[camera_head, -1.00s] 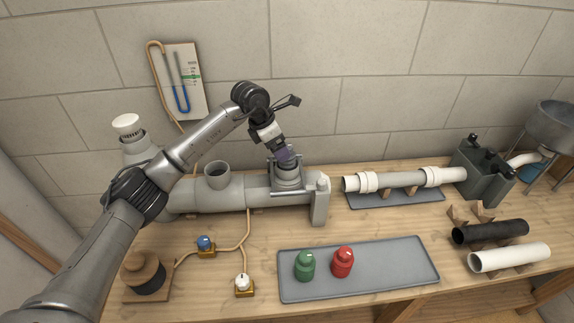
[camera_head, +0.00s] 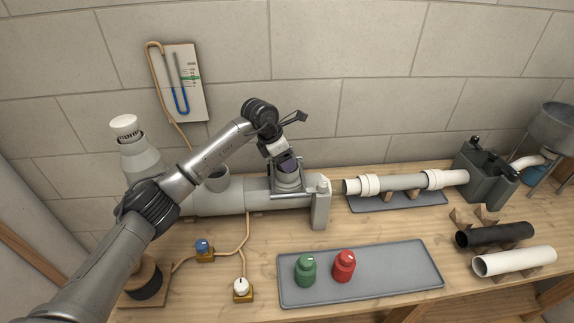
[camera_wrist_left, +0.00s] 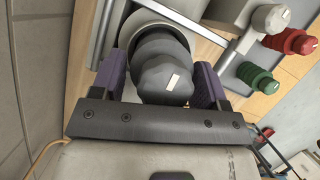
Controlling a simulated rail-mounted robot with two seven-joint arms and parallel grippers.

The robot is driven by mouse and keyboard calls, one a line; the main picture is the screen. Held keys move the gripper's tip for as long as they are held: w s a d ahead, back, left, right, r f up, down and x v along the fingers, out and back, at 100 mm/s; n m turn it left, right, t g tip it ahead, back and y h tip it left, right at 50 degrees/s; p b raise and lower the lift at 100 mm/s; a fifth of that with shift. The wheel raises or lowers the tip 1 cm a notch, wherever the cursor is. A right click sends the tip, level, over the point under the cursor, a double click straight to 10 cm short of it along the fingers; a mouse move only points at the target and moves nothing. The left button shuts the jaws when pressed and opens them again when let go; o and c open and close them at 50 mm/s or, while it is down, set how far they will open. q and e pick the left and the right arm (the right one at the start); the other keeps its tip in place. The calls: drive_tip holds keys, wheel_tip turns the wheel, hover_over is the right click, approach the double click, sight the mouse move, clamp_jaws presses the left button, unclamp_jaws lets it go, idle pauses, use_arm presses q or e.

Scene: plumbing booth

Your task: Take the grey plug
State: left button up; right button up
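The grey plug (camera_wrist_left: 165,75) has a faceted knob with a small white mark. In the left wrist view it sits at the light grey rim of an upright socket (camera_head: 288,186) on the grey pipe fitting. My left gripper (camera_head: 287,163) points down over this socket. Its purple fingers (camera_wrist_left: 162,88) stand on either side of the plug, spread, with what look like narrow gaps. In the head view the plug is mostly hidden by the gripper. My right gripper does not show.
A green plug (camera_head: 305,270) and a red plug (camera_head: 344,266) stand on a grey tray (camera_head: 400,277) in front. A lever with a white knob (camera_head: 323,184) rises just right of the socket. A white pipe assembly (camera_head: 400,183) lies further right.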

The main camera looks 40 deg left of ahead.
use_arm(q)
drive_tip(key=c, duration=0.9)
drive_tip(key=shift+r, duration=0.1)
